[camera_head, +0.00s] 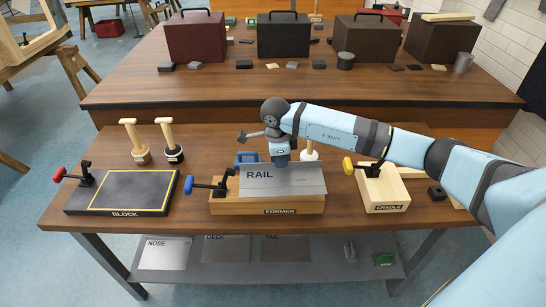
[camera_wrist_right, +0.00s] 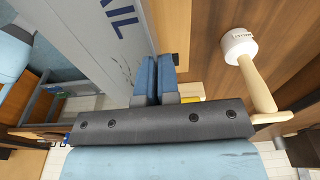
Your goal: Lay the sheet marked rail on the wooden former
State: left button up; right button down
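The grey metal sheet marked RAIL (camera_head: 300,181) lies over the wooden former (camera_head: 240,208), covering most of its top. Whether it rests fully on the wood cannot be told. A clamp with a blue handle (camera_head: 203,186) stands at the former's left end, its arm raised. My right gripper (camera_head: 281,162) is at the sheet's back edge. In the right wrist view, its fingers (camera_wrist_right: 157,78) are nearly together with the sheet's edge (camera_wrist_right: 115,40) running in between them. My left gripper is not in view.
The black block (camera_head: 120,192) with a red-handled clamp is at left. The cradle (camera_head: 384,192) with a yellow-handled clamp is at right. Mallets stand behind, one white-headed (camera_wrist_right: 238,43) near my right gripper. Other sheets (camera_head: 165,253) lie on the lower shelf.

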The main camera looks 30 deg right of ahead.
aim_at(280, 171)
jog(key=shift+m, duration=0.3)
jog(key=shift+w+f+b, duration=0.2)
jog(key=shift+f+b, duration=1.1)
jog(key=shift+f, duration=1.1)
jog(key=shift+f+b, duration=0.6)
jog(key=shift+f, duration=0.2)
jog(key=shift+f+b, duration=0.2)
jog(key=shift+b, duration=0.2)
jog(key=c, duration=0.7)
grip_release()
